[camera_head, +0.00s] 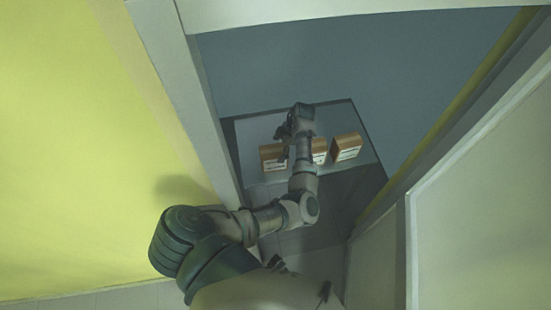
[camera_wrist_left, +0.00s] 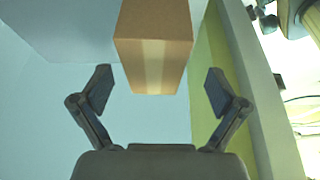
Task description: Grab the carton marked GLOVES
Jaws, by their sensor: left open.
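Three orange-brown cartons with white labels stand on a grey surface in the head view: a left one (camera_head: 272,153), a middle one (camera_head: 319,150) partly hidden by my left arm, and a right one (camera_head: 346,146). The lettering is too small to read, so I cannot tell which is marked GLOVES. My left gripper (camera_head: 287,131) is over the cartons, between the left and middle ones. In the left wrist view my left gripper (camera_wrist_left: 158,88) is open and empty. A brown carton (camera_wrist_left: 152,50) with a pale tape strip lies ahead between the two fingers, apart from both.
The grey surface (camera_head: 251,131) stands in a narrow space past a pale frame post (camera_head: 185,75). A yellow wall (camera_head: 80,130) is on the left and a pale panel (camera_head: 480,200) on the right. A yellow-green wall also shows right in the left wrist view (camera_wrist_left: 211,50).

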